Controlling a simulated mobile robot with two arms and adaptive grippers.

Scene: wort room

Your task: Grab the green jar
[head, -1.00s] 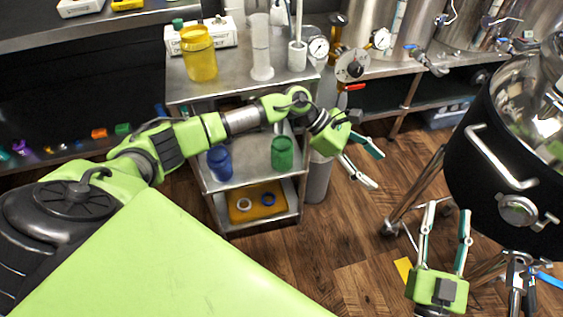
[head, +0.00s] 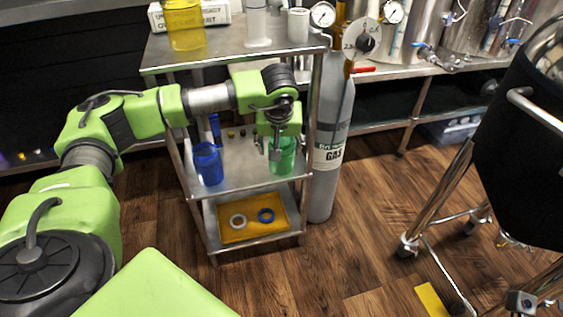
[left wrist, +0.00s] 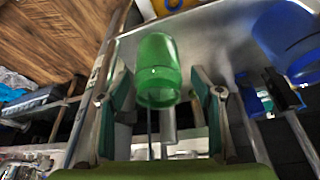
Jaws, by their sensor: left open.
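The green jar (head: 283,157) stands on the middle shelf (head: 240,165) of the metal cart, near its right side. In the head view my left gripper (head: 277,150) is at the jar and partly covers it. In the left wrist view the green jar (left wrist: 157,72) shows between the two spread fingers of my left gripper (left wrist: 160,100), with a gap on each side. My left gripper is open and holds nothing. My right gripper is not clearly in view.
A blue jar (head: 208,163) stands left of the green one on the same shelf. A yellow jar (head: 185,25) is on the top shelf. A gas cylinder (head: 328,150) stands right of the cart. A black kettle (head: 525,150) is at the right.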

